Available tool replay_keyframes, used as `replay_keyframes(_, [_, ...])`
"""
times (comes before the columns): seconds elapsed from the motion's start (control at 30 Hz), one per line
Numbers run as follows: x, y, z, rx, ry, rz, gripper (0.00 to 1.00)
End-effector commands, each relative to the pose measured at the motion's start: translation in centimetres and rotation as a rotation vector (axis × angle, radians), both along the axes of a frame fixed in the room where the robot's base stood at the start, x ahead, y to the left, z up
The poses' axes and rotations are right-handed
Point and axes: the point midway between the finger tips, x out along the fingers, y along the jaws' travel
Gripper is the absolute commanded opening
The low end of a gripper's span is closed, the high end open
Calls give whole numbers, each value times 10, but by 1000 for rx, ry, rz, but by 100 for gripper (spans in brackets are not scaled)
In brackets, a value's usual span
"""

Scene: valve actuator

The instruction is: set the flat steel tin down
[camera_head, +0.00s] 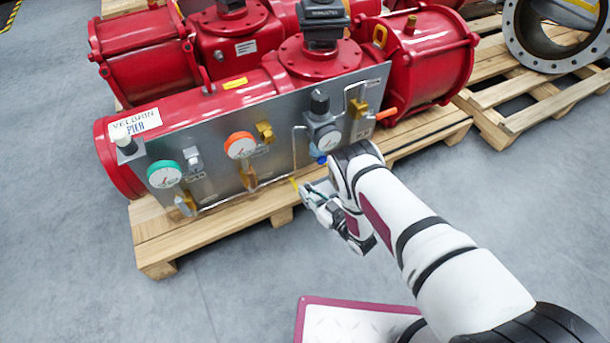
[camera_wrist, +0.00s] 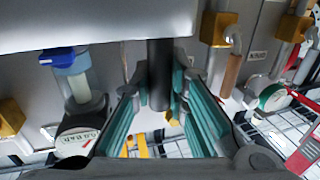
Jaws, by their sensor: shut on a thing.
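My gripper (camera_head: 312,196) is low in front of the steel gauge panel, over the front edge of the pallet. In the wrist view its teal-lined fingers (camera_wrist: 158,118) reach toward the panel, with a dark upright cylinder (camera_wrist: 160,75) showing between their tips. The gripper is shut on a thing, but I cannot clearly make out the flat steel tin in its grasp. A smooth pale grey surface (camera_wrist: 95,22) fills the top left of the wrist view, close to the camera; I cannot tell whether it is the tin or part of me.
The panel (camera_head: 215,165) carries gauges, brass fittings and a blue knob (camera_head: 321,160). Red actuators (camera_head: 432,55) stand behind it on a wooden pallet (camera_head: 160,240). Another pallet (camera_head: 520,120) with a flanged ring is at the right. The floor in front (camera_head: 245,280) is clear.

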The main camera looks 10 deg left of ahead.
Motion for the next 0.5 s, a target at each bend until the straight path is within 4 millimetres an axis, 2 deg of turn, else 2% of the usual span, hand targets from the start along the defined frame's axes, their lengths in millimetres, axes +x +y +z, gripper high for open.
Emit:
replay_keyframes(0.1, [29, 9, -5, 1, -6, 1, 0])
replay_keyframes(0.3, [74, 21, -10, 2, -4, 0, 0])
replay_keyframes(0.5, [102, 29, -11, 2, -1, -1, 0])
